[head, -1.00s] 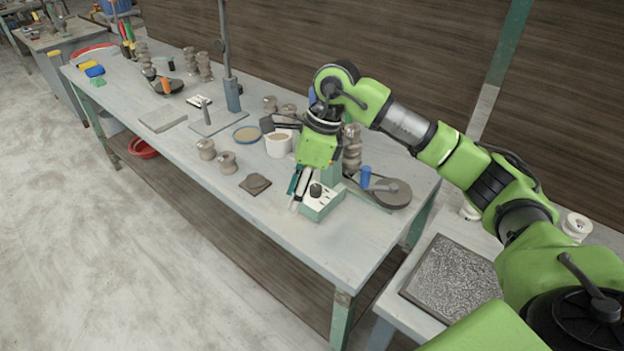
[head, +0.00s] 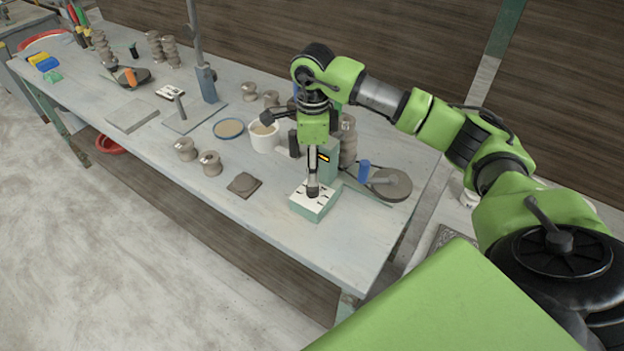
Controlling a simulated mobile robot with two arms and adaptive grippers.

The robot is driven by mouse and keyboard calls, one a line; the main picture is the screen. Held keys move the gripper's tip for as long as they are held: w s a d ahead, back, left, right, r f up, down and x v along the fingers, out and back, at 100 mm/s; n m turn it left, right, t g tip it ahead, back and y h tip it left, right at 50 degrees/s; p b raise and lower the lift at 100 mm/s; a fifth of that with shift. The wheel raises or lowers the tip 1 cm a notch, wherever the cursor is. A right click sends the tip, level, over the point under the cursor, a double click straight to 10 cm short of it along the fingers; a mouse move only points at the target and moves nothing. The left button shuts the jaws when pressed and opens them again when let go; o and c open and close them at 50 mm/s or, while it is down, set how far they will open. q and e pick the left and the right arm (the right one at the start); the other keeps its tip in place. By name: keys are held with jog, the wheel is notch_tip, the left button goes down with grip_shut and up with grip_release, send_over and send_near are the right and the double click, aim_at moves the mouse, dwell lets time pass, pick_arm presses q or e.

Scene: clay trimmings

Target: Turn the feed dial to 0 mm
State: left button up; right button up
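A small green control box (head: 308,211) with a white top and black marks stands near the front edge of the table. A black knob (head: 313,191), apparently the feed dial, sits on its top; its setting is too small to read. My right gripper (head: 312,182) points straight down at the knob, with its fingertips at or just above it. I cannot tell whether the fingers are touching it or closed around it. My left gripper is not in view.
Behind the box stands a green unit with a yellow display (head: 324,158). A grey disc (head: 391,184) and a blue cylinder (head: 363,170) are to the right. A dark slab (head: 244,185) lies left. The table's front (head: 270,230) is clear.

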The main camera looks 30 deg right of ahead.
aim_at(312, 190)
notch_tip(312, 190, down, 6)
jog(key=shift+f+p, duration=0.1)
jog(key=shift+p, duration=0.6)
jog(key=shift+w+f, duration=0.1)
jog(key=shift+f, duration=0.15)
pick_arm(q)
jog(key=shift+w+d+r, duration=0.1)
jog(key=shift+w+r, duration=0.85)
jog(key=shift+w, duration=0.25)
pick_arm(e)
jog(key=c, duration=1.1)
